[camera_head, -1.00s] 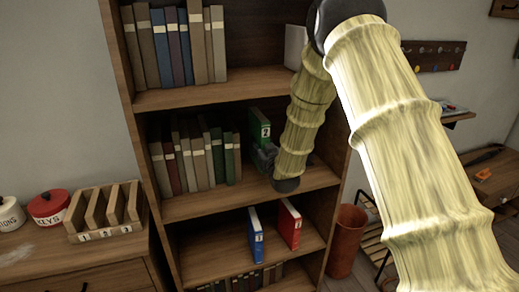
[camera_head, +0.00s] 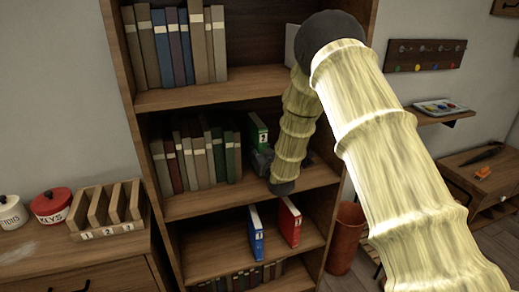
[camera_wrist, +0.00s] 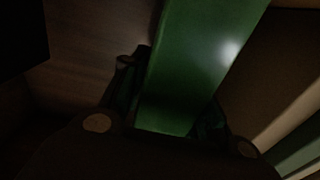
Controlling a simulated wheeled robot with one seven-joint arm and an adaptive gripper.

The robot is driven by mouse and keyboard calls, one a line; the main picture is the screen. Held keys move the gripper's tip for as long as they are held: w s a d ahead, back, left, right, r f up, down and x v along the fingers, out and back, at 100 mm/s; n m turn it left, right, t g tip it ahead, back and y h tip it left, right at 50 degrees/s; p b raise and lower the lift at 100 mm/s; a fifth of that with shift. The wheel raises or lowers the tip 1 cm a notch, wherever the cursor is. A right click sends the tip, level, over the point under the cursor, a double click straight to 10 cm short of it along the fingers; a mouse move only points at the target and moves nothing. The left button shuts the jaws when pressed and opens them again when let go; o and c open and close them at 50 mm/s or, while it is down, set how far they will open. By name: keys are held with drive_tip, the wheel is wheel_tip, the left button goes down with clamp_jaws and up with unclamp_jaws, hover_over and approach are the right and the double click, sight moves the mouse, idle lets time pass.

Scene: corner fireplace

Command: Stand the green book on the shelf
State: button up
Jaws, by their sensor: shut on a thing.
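The green book (camera_head: 257,131) with a white label is upright in the middle bay of the bookcase, just right of a row of books. My gripper (camera_head: 263,160) is at its lower front, shut on it. In the wrist view the green book (camera_wrist: 192,75) runs up between the fingers of my gripper (camera_wrist: 168,112), one on each side. The middle shelf (camera_head: 220,198) lies under the book. My arm and gripper hide the book's lower part, so I cannot tell whether it touches the shelf board.
Several books (camera_head: 197,158) fill the shelf's left part. A blue binder (camera_head: 255,235) and a red binder (camera_head: 288,221) stand on the shelf below. A white object (camera_head: 291,45) is partly hidden on the upper shelf. The bookcase's right side panel (camera_head: 345,110) is close to my arm.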

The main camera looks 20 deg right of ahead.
drive_tip(key=shift+f, duration=0.1)
drive_tip(key=o, duration=1.1)
drive_tip(key=shift+o, duration=0.2)
drive_tip(key=shift+r, duration=0.2)
drive_tip(key=s, duration=0.4)
drive_tip(key=s+b, duration=0.1)
drive_tip(key=s, duration=0.3)
drive_tip(key=s+b, duration=0.1)
drive_tip(key=s, duration=0.3)
drive_tip(key=shift+d+f, duration=0.1)
drive_tip(key=shift+d, duration=0.15)
